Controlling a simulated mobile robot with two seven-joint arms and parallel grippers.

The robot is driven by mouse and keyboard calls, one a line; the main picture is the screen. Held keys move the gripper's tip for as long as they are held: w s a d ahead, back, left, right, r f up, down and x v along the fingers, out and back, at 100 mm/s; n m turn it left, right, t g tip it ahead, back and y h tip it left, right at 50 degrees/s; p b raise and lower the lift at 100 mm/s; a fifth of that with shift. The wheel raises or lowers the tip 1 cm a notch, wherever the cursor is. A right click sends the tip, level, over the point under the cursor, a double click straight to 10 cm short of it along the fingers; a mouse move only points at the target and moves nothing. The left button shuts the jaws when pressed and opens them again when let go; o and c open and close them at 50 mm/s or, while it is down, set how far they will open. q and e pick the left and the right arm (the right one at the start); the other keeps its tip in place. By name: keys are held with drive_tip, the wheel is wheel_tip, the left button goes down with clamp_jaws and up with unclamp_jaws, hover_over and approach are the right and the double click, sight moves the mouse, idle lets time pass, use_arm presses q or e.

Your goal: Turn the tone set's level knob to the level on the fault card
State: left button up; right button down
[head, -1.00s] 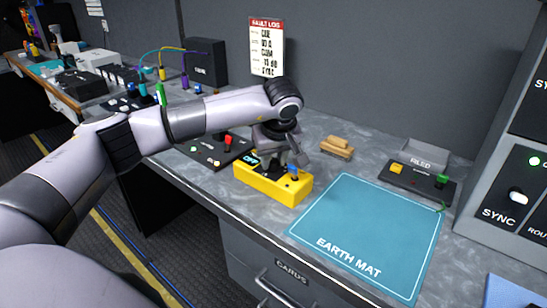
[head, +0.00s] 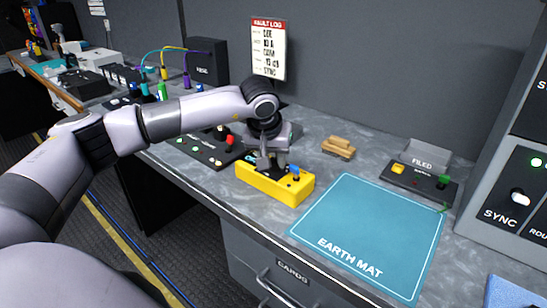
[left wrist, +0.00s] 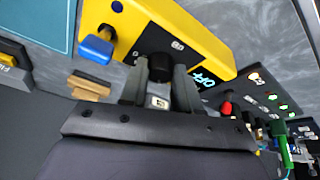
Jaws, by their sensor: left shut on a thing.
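The yellow tone set (head: 272,190) sits on the grey bench left of the earth mat. Its black level knob (left wrist: 161,67) is between the fingers of my left gripper (left wrist: 160,88) in the left wrist view. In the head view the left gripper (head: 272,165) is upright over the tone set's top and shut on the knob, hiding it. A blue knob or plug (head: 295,170) is at the set's right end. A small lit display (left wrist: 204,80), seemingly reading OFF, is beside the knob. The fault card (head: 268,48), headed FAULT LOG, hangs on the wall; its lines are hard to read.
The teal earth mat (head: 372,236) lies clear on the right. A tan wooden block (head: 338,147) is behind the tone set. A dark panel with a red knob (head: 230,140) is to its left. A box with a FILED card (head: 422,163) stands at the back right.

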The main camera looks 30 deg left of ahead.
sight(269, 177)
idle(0.4)
use_arm(q)
drive_tip(key=o, duration=1.1)
drive_tip(key=shift+c, duration=0.2)
drive_tip(key=v, duration=0.7)
drive_tip(key=shift+s, duration=0.15)
